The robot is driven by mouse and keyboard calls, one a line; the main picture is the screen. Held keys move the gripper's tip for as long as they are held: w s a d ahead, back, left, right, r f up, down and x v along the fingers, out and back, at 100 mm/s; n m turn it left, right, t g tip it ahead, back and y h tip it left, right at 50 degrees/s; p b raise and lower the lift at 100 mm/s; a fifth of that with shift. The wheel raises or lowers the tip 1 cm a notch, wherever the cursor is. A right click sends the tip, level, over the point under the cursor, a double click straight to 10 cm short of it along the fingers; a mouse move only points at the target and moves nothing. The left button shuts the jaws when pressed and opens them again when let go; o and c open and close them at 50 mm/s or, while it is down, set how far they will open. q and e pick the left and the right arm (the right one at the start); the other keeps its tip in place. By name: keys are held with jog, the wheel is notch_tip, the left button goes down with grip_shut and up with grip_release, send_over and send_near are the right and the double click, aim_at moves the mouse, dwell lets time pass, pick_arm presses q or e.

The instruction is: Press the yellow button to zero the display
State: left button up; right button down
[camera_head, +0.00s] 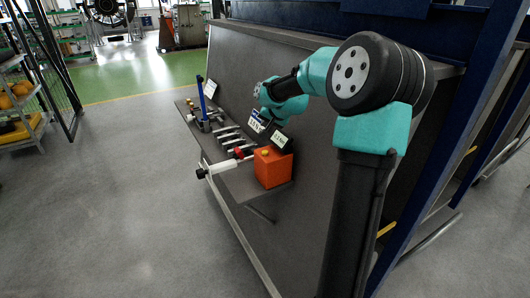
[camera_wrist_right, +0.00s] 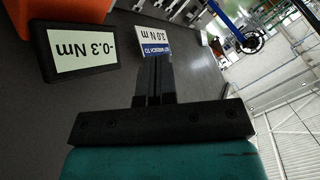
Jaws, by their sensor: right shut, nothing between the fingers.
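The yellow button (camera_head: 265,152) shows small on top of the orange box (camera_head: 272,169) at the near end of the bench. The display (camera_wrist_right: 84,50) shows upside down in the right wrist view and reads -0.3 Nm. The button is not seen in the wrist view. My left gripper is not in view.
Several wrenches (camera_head: 230,137) lie farther along the bench. The sign (camera_wrist_right: 157,40) stands beyond the display. A dark panel rises behind the bench.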

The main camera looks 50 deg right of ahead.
aim_at(266, 151)
dwell(0.4)
jog(key=shift+f, duration=4.35)
jog(key=shift+f, duration=0.9)
jog(key=shift+r, duration=0.95)
jog(key=shift+r, duration=2.5)
